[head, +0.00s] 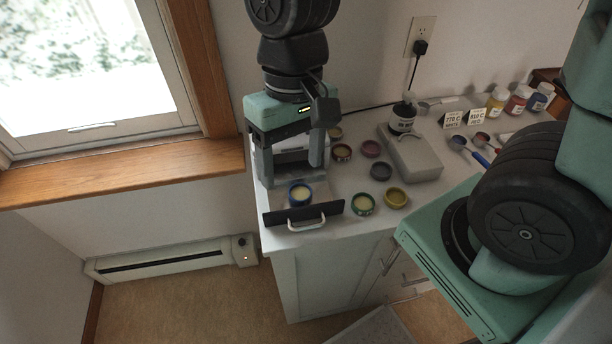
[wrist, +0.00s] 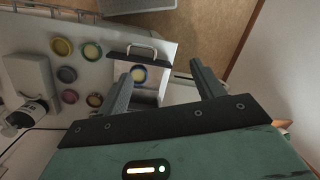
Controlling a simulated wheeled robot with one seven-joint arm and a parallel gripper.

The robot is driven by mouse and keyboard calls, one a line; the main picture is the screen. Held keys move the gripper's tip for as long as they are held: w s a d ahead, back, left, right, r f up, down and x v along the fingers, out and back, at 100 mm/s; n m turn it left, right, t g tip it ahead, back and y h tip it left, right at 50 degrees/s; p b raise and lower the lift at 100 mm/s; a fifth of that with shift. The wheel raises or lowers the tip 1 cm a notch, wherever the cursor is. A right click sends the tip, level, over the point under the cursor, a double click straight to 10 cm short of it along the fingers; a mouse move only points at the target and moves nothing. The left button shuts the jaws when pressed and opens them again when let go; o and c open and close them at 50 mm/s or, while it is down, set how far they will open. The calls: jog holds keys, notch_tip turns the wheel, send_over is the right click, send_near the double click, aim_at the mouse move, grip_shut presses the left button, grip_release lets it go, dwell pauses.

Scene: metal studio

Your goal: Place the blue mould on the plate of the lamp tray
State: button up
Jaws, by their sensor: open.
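The blue mould (head: 300,194) is a small round cup with a blue rim and pale yellow contents. It rests on the pale plate of the lamp tray, just behind the tray's dark front panel (head: 281,215) with its white handle. The mould also shows in the wrist view (wrist: 139,73), close to the left finger in the picture. My gripper (head: 292,168) is open and empty, pointing down above and behind the mould; its fingers also show in the wrist view (wrist: 164,72). The lamp body behind the tray is partly hidden by my gripper.
A green mould (head: 362,204) and a yellow mould (head: 396,198) stand right of the tray, with several others behind. A grey box (head: 411,152) bears a dark jar (head: 402,118). Scoops, label cards and small bottles (head: 517,99) fill the right side. The window sill (head: 120,173) is left.

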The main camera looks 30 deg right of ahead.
jog(key=s+a+r+n+t, duration=0.1)
jog(key=s+n, duration=0.5)
jog(key=shift+s+a+r+t+h, duration=0.15)
jog(key=shift+r+t+h, duration=0.15)
jog(key=shift+r, duration=0.05)
dwell(0.7)
